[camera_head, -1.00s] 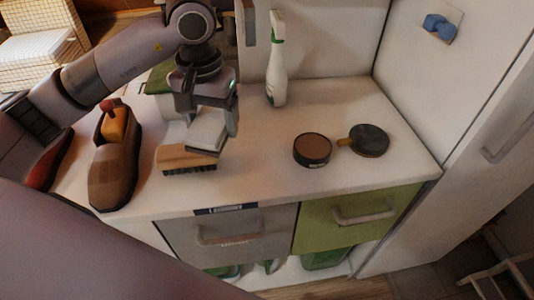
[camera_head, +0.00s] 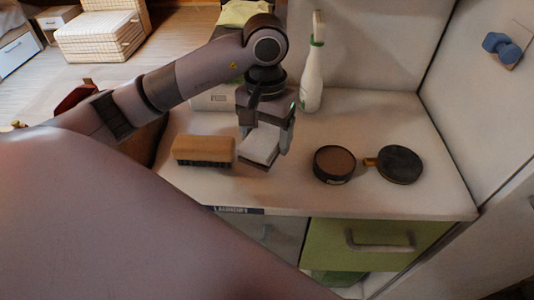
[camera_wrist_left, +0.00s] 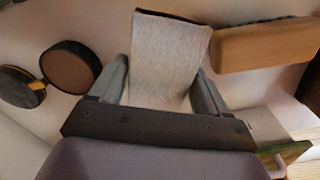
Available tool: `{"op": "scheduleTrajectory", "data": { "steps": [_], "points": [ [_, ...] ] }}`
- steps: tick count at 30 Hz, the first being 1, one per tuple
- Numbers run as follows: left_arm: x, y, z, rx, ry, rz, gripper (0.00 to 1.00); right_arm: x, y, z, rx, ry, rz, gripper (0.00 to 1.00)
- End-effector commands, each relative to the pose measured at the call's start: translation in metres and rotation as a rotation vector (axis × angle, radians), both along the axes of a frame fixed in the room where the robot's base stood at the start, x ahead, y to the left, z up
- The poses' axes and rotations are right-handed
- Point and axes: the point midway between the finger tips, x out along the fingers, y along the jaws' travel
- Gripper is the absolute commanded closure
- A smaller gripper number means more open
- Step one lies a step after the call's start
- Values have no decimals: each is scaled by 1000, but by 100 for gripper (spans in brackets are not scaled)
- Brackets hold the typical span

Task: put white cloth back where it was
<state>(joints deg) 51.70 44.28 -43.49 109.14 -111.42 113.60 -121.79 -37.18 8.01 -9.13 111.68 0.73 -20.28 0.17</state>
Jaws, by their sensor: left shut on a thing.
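The white cloth (camera_head: 259,147) is a folded pale rectangle between the fingers of my left gripper (camera_head: 265,138). The gripper is shut on it and points down over the white counter, just right of the wooden brush (camera_head: 203,152). In the left wrist view the cloth (camera_wrist_left: 166,58) spans between the two fingers, with the brush (camera_wrist_left: 265,44) close to its right edge. I cannot tell whether the cloth touches the counter. My right gripper is not in view.
A round brown tin (camera_head: 334,165) and a dark round-headed tool (camera_head: 400,165) lie to the right on the counter (camera_head: 300,200). A white spray bottle (camera_head: 313,75) stands behind. A bare strip lies along the front edge, above the green drawer (camera_head: 375,243).

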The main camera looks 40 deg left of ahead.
Motion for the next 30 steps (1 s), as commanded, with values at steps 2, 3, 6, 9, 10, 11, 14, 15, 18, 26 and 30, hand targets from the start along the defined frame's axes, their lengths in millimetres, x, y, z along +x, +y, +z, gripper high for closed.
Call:
{"op": "scheduleTrajectory", "data": {
  "steps": [2,3,6,9,10,11,14,15,18,26,30],
  "points": [
    [0,0,-7,-1,1,0,48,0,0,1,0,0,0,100],
    [0,0,-9,-1,1,0,48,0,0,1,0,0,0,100],
    [0,0,-20,-1,2,0,48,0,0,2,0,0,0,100],
    [-1,0,-35,-1,5,1,48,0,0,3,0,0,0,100],
    [-1,0,-39,0,3,1,48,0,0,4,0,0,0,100],
    [0,0,-43,-1,3,0,48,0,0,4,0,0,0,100],
    [0,0,-51,0,-1,0,48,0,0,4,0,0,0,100],
    [0,0,-52,-1,-2,0,48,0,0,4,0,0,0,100],
    [0,0,-52,-1,-2,0,48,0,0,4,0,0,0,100],
    [1,0,-56,0,-3,-1,48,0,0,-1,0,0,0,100],
    [0,0,-55,0,-2,-1,0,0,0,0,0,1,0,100]
  ]
}}
